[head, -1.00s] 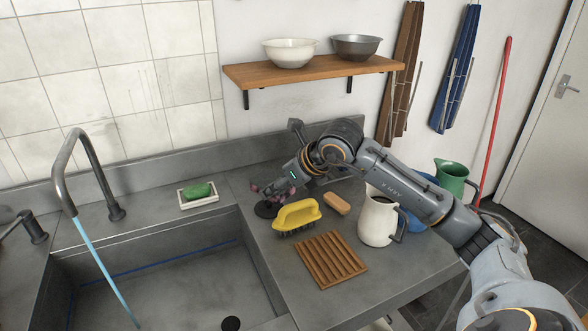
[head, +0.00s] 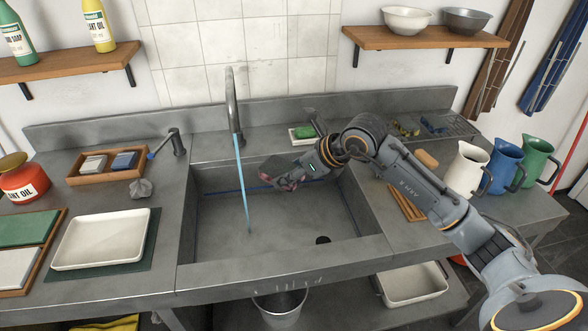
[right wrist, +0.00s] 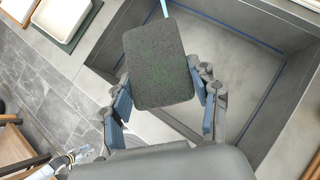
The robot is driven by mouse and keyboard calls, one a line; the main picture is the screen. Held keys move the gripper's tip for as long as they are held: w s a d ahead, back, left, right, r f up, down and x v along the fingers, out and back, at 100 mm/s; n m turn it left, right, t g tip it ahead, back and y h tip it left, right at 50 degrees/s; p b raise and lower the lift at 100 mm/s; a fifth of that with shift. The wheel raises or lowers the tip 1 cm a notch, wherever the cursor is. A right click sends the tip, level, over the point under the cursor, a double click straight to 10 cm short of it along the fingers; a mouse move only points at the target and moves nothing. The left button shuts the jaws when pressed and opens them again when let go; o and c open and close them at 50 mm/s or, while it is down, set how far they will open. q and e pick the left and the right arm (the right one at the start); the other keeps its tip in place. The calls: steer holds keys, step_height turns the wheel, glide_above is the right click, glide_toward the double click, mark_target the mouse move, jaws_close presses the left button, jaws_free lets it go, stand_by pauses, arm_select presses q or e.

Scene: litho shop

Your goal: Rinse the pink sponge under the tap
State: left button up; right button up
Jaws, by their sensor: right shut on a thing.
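My right gripper (head: 297,176) is over the sink (head: 260,262), shut on a flat rectangular sponge (head: 272,167). The face turned to the right wrist view is dark grey-green (right wrist: 158,62), held between the two fingers (right wrist: 165,95); pinkish patches show beside it in the head view. The tap (head: 233,105) is running, and its thin blue water stream (head: 243,190) falls into the sink. The sponge is just right of the stream in the head view, with a small gap. In the right wrist view the stream meets its far edge.
A green soap bar on a dish (head: 302,132) sits behind the sink. White tray (head: 100,239) and wooden tray (head: 108,164) lie on the left counter. A white jug (head: 466,168), a blue jug (head: 503,163) and a green jug (head: 538,158) stand at right. The basin is clear.

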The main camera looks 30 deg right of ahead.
mark_target(271, 157)
steer(key=shift+w, duration=0.45)
steer(key=w, duration=0.1)
steer(key=w+a, duration=0.1)
steer(key=w, duration=0.1)
steer(key=w+a+f, duration=0.1)
steer(key=shift+w, duration=0.3)
steer(key=w, duration=0.2)
steer(key=w+a, duration=0.1)
steer(key=shift+f, duration=0.4)
arm_select(q)
steer(key=shift+d+f+b, duration=0.3)
steer(key=shift+f+b, duration=0.55)
steer(key=shift+b, duration=0.05)
arm_select(e)
steer(key=shift+w+a+f, duration=0.15)
steer(key=shift+w+a, duration=0.1)
steer(key=shift+w, duration=0.45)
steer(key=shift+w+a+f, duration=0.1)
steer(key=shift+w+a, duration=0.1)
steer(key=shift+w, duration=0.55)
steer(key=shift+w+a+f, duration=0.15)
steer(key=shift+w+a, duration=0.1)
steer(key=shift+w, duration=0.45)
steer(key=shift+d, duration=0.1)
arm_select(q)
steer(key=shift+f, duration=0.2)
arm_select(e)
steer(key=shift+w+d, duration=0.2)
steer(key=shift+d, duration=0.35)
steer(key=shift+a, duration=0.15)
